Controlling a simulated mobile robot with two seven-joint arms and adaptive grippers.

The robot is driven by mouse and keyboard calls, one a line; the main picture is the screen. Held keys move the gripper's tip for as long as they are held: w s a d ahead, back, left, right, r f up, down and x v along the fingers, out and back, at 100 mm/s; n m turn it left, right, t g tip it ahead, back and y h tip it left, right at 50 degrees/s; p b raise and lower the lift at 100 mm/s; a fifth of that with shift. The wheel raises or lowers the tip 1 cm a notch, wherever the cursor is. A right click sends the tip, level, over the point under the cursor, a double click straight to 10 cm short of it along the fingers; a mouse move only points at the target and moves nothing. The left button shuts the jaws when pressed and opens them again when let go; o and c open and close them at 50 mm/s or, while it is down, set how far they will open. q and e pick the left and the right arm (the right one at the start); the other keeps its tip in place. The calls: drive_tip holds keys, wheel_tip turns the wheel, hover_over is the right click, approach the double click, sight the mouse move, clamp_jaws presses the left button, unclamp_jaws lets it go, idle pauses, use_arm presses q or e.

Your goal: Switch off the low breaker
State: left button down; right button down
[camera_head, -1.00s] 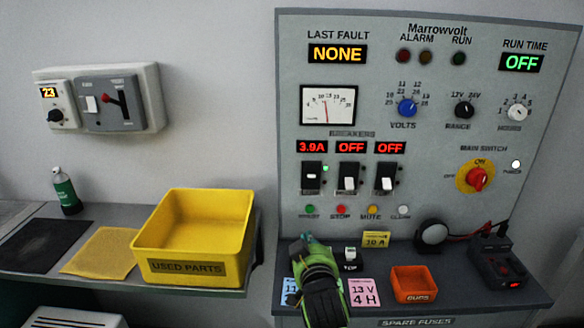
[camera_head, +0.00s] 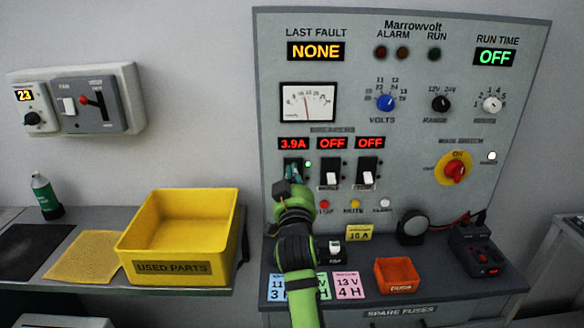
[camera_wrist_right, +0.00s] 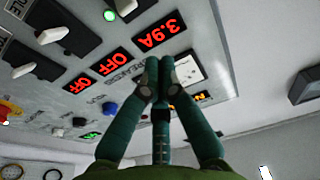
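The panel has a row of three breakers; their labels are too small to read, so I cannot tell which is the low one. The left breaker (camera_wrist_right: 127,8) has a lit 3.9A display (camera_head: 293,144) and a green light; my right gripper mostly covers it in the head view. The middle breaker (camera_head: 331,173) and right breaker (camera_head: 367,172) read OFF, with white handles down. My right gripper (camera_head: 292,174) is at the left breaker; contact is unclear. In the right wrist view its fingertips (camera_wrist_right: 159,70) are together, with nothing visible between them. My left gripper is not in view.
Below the panel (camera_head: 405,75) a shelf holds an orange bin (camera_head: 397,288), a black device (camera_head: 478,256) and coloured cards. A yellow used parts bin (camera_head: 180,267) stands on the left bench. A red main switch (camera_head: 455,172) is at the panel's right.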

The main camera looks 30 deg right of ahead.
sight(292, 145)
drive_tip(key=p+x, duration=0.2)
drive_tip(key=x, duration=0.6)
drive_tip(key=shift+w+d, duration=0.1)
drive_tip(key=shift+d, duration=0.05)
drive_tip(key=shift+s+a+f+p, duration=0.2)
drive_tip(key=shift+s+f, duration=0.1)
drive_tip(key=shift+f, duration=0.3)
drive_tip(key=shift+s+a+f+p, duration=0.15)
drive_tip(key=shift+s+a+f, duration=0.1)
drive_tip(key=shift+f, duration=0.4)
drive_tip(key=shift+s+a+f, duration=0.1)
drive_tip(key=shift+s+f, duration=0.25)
drive_tip(key=shift+f, duration=0.25)
